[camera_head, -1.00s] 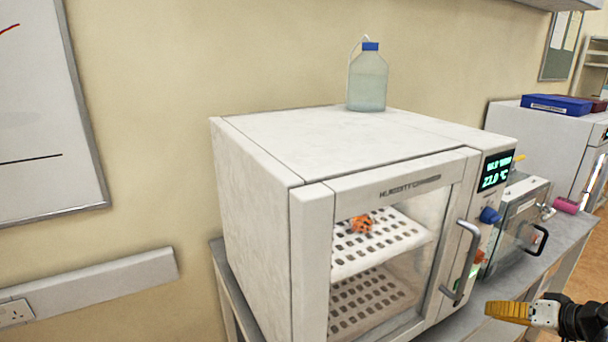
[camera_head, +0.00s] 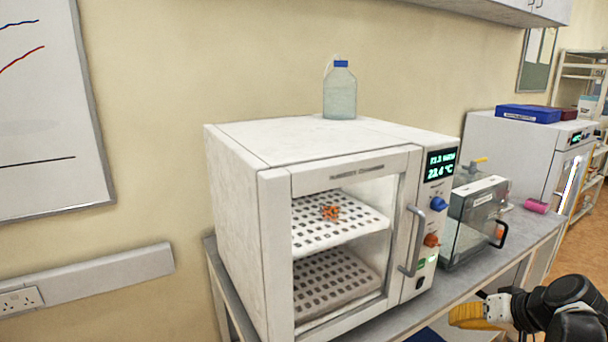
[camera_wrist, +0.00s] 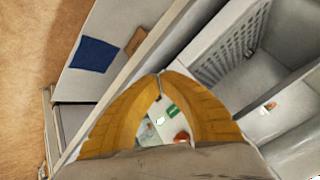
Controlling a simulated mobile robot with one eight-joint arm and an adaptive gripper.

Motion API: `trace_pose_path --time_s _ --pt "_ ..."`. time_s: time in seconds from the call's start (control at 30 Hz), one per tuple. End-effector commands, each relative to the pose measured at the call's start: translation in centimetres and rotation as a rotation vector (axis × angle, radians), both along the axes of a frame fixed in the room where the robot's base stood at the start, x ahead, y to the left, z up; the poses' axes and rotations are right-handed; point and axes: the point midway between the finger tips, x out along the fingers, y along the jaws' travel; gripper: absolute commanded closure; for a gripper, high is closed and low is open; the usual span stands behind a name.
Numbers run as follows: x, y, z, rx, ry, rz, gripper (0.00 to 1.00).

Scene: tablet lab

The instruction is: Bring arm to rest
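My gripper (camera_head: 466,316) has yellow fingers and shows at the lower right of the head view, in front of the bench and apart from the chamber. In the wrist view the two fingertips of my gripper (camera_wrist: 161,75) meet, with nothing held between them. A green switch (camera_wrist: 173,111) and an orange knob (camera_wrist: 182,136) show through the gap behind the tips. My dark arm extends to the lower right edge of the head view.
A white humidity chamber (camera_head: 228,190) stands on the grey bench (camera_head: 450,290), with an orange object (camera_head: 330,212) on its upper shelf. A bottle (camera_head: 340,95) stands on top. A smaller box (camera_head: 470,220) and a pink cylinder (camera_head: 537,206) are to its right.

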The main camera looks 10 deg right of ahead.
Motion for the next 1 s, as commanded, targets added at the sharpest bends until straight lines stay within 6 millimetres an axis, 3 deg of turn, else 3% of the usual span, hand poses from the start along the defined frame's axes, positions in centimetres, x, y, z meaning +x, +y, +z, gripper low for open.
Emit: trace_pose_path --time_s 0.2,0.4,0.5,0.7,1.0 --pt "-1.7 8.1 1.8 -0.094 0.089 0.048 1.00" --pt "-6.1 15.9 3.2 -0.250 0.125 0.098 1.00" --pt "-8.2 18.3 3.6 -0.319 0.108 0.119 1.00" --pt "-10.7 20.5 3.8 -0.400 0.065 0.147 1.00" --pt "-11.1 20.8 4.0 -0.415 0.052 0.151 1.00"
